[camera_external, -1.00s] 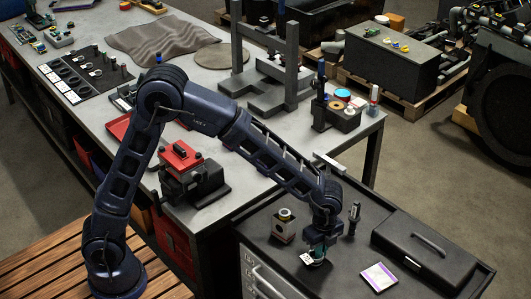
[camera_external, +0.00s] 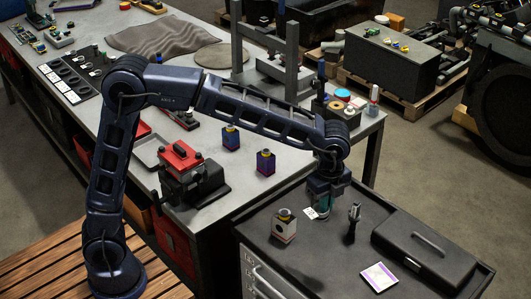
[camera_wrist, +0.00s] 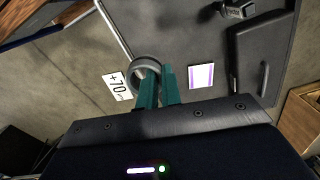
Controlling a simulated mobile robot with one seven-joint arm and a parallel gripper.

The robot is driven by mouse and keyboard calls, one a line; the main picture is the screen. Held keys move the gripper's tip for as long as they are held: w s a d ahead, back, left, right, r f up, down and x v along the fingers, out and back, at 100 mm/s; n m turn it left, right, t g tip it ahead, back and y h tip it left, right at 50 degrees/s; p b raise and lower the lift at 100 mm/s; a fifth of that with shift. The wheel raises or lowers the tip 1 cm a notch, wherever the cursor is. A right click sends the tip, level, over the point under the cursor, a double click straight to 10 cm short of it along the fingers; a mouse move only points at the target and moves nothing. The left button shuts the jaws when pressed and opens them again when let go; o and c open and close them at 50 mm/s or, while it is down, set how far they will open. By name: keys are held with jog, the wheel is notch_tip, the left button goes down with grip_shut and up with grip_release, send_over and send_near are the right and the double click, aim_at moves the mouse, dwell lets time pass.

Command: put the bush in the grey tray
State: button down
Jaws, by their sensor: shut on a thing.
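My gripper (camera_wrist: 158,92) has teal fingers shut on a dark grey ring-shaped bush (camera_wrist: 145,66), seen in the wrist view. A white tag reading "+70" (camera_wrist: 117,86) shows beside the bush. In the external view my gripper (camera_external: 320,208) is above the dark cart top, with the white tag (camera_external: 311,213) at its fingers. The bush is too small to make out clearly there.
A red-topped vise (camera_external: 183,165) stands on the bench between the tray and cart.

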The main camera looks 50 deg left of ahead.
jog(key=w+a+f+n, duration=0.15)
jog(key=w+a, duration=0.35)
jog(key=a, duration=0.5)
jog(key=w+a+f+n, duration=0.1)
jog(key=w+a+n, duration=0.3)
jog(key=a, duration=0.6)
jog(key=w+a+f+n, duration=0.1)
jog(key=w+a, duration=0.5)
jog(key=a, duration=0.4)
jog(key=a+f+n, duration=0.2)
jog(key=a+n, duration=0.3)
jog(key=a, duration=1.9)
jog(key=n, duration=0.9)
send_over(151, 152)
notch_tip(151, 152, down, 4)
jog(key=shift+m, duration=0.25)
notch_tip(151, 152, down, 20)
jog(key=shift+w+r, duration=0.1)
jog(key=shift+r, duration=0.15)
jog(key=shift+f, duration=0.15)
jog(key=c, duration=1.6)
grip_release()
